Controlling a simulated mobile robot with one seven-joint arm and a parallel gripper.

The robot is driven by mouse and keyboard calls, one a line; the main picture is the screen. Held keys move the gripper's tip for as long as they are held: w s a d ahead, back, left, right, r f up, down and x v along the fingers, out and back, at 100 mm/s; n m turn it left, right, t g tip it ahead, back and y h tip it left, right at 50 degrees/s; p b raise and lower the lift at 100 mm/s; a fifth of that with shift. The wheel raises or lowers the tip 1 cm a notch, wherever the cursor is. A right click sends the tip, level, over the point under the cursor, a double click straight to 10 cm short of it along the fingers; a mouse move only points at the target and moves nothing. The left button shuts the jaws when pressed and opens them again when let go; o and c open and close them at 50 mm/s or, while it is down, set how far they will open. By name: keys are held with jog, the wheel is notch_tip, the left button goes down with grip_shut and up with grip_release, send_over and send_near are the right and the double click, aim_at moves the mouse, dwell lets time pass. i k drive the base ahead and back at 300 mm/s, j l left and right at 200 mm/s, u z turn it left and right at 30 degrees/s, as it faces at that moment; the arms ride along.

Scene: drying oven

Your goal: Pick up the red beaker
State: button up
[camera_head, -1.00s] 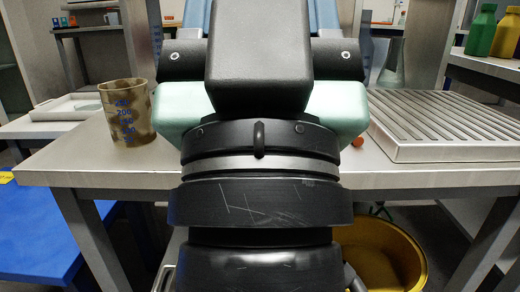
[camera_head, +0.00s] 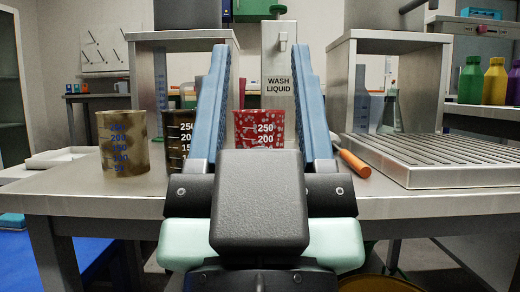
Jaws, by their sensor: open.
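The red beaker (camera_head: 260,128) has pale spots and white volume marks. It stands on the metal table, seen between the two blue fingers of my gripper (camera_head: 259,62). My gripper is open and empty, with its fingers pointing away from me. The gripper body hides the beaker's lower part. I cannot tell how far the fingertips are from the beaker.
A tan beaker (camera_head: 124,142) and a dark brown beaker (camera_head: 181,135) stand left of the gripper. An orange-handled tool (camera_head: 353,162) and a slatted metal rack (camera_head: 440,158) lie to the right. A wash liquid dispenser (camera_head: 279,75) stands behind. The table's front left is clear.

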aim_at(252, 128)
jog(key=k+j+z, duration=0.2)
jog(key=j+z, duration=0.3)
jog(key=k+j+z, duration=0.2)
jog(key=z, duration=0.3)
